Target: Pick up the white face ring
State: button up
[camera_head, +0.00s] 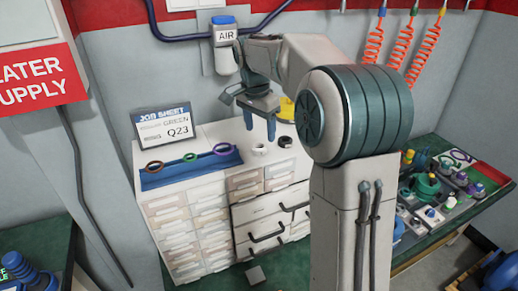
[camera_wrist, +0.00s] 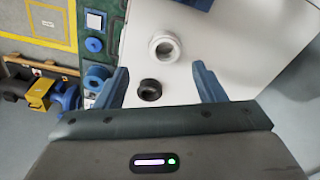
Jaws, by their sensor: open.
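The white face ring (camera_head: 259,153) lies flat on the white top of the drawer cabinet. In the wrist view the white ring (camera_wrist: 177,50) shows whole, just beyond the fingertips and roughly centred between them. A smaller black ring (camera_wrist: 149,93) lies beside it, nearer the gripper body, toward the left finger; it also shows in the head view (camera_head: 285,143). My gripper (camera_head: 260,126) is above the cabinet top, fingers pointing down, close to the white ring in the picture. In the wrist view my gripper (camera_wrist: 160,68) is open and empty.
A blue rack (camera_head: 190,175) with several coloured rings stands left on the cabinet. Behind it is a job sheet sign (camera_head: 164,125) reading GREEN Q23. A yellow object (camera_head: 287,110) is partly hidden by my arm. A green bench (camera_head: 425,240) with parts is at right.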

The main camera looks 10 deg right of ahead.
jog(key=shift+w+f+p, duration=0.2)
jog(key=shift+f, duration=1.2)
jog(key=shift+w+f+p, duration=0.2)
jog(key=shift+f, duration=1.15)
jog(key=c, duration=1.1)
